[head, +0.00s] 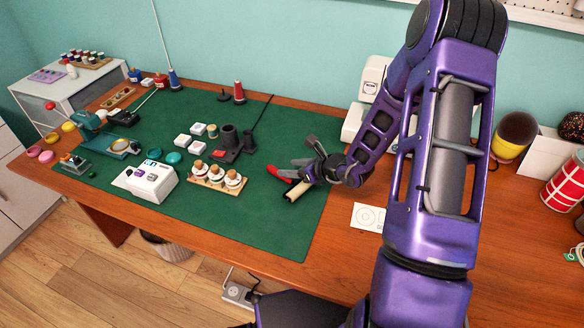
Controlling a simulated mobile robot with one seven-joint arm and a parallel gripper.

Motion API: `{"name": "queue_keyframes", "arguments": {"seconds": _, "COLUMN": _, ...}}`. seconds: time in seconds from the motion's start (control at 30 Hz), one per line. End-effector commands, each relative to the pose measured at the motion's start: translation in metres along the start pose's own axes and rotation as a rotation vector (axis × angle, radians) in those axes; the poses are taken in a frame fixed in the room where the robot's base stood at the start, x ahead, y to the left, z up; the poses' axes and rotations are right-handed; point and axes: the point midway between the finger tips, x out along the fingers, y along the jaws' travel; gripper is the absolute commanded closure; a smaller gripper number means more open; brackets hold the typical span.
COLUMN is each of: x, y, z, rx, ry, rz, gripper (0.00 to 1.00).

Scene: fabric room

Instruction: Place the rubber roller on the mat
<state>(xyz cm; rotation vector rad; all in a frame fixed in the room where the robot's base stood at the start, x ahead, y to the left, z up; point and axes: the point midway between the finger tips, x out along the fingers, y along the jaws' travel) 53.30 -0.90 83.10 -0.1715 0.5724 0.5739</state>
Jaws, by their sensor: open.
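The green mat (262,218) covers the middle of the wooden table. My gripper (291,170) is low over the mat's right part, with its fingers pointing left; it is open. A short cream cylinder (297,191), which looks like part of the rubber roller, is just in front of the gripper, near the mat's right edge. A curved red piece (280,171) is beside the fingers; I cannot tell whether it belongs to the roller. The gripper and wrist hide part of this spot, and contact between roller and mat cannot be made out.
A white card (367,217) lies on bare wood at right. The mat's front right is clear.

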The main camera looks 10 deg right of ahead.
Motion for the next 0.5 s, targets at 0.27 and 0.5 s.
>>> {"name": "queue_keyframes", "arguments": {"seconds": 0.27, "x": -0.021, "y": -0.002, "z": 0.012, "rx": -0.001, "ry": -0.001, "rz": -0.005, "gripper": 0.44}}
{"name": "queue_keyframes", "arguments": {"seconds": 0.5, "x": -0.08, "y": -0.002, "z": 0.011, "rx": -0.001, "ry": 0.0, "rz": -0.006, "gripper": 0.44}}
